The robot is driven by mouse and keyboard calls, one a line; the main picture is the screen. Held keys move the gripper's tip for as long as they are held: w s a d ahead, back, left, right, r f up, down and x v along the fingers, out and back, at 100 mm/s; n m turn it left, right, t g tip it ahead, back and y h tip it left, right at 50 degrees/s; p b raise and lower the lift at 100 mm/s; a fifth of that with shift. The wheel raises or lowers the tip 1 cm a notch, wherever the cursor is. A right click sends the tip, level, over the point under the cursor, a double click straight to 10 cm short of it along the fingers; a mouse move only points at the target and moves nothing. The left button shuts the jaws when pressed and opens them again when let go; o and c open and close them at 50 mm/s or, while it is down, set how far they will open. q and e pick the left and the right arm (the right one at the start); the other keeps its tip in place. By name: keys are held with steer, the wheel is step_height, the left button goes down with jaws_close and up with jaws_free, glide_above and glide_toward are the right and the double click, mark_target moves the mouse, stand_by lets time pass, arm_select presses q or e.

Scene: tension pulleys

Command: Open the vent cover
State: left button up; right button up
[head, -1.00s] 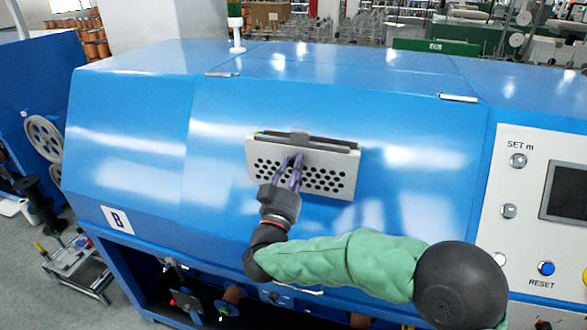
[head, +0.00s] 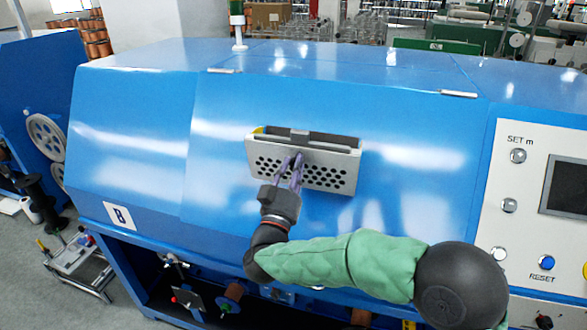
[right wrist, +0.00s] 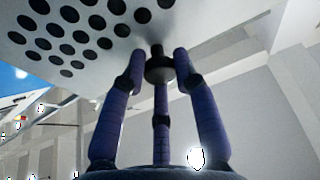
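The vent cover (head: 335,176) is a light grey plate with rows of round holes on the slanted blue machine front. Its top edge is tilted out towards me, leaving a dark gap behind it, with a bit of yellow at the gap's left. My right gripper (head: 292,160) is at the middle of the cover's front. In the right wrist view its purple fingers (right wrist: 160,62) close around a small dark knob (right wrist: 160,72) on the perforated plate (right wrist: 150,33). My left gripper is in neither current view.
The blue machine (head: 420,140) fills the middle. A control panel (head: 520,220) with buttons and a screen is at the right. A small trolley (head: 85,262) stands on the floor at the lower left. A bottle-like green and white post (head: 238,25) stands on top.

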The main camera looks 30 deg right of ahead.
steer(key=o, duration=0.4)
steer(key=shift+w+f, duration=0.1)
steer(key=shift+f, duration=0.4)
steer(key=v, duration=1.1)
steer(key=shift+s+a, duration=0.2)
steer(key=shift+s, duration=0.1)
